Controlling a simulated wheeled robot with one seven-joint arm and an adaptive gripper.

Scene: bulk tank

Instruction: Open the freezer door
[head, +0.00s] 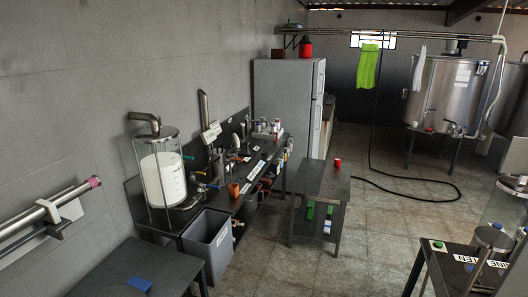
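The freezer is most likely the tall pale grey cabinet (282,105) against the left wall towards the back of the head view. Its broad side faces me. Its door face (318,110) shows only as a narrow, steeply angled strip on the right, split into an upper and a lower part. Both parts look shut. Handle detail is too small to tell. The cabinet's lower part is partly hidden behind the bench and the small table. My gripper is not in view.
A dark bench (255,165) with bottles and tools runs along the left wall. A grey bin (208,245) stands before it. A small dark table (322,180) stands in front of the cabinet. Tiled floor (385,220) is open right of it, crossed by a black hose (410,197).

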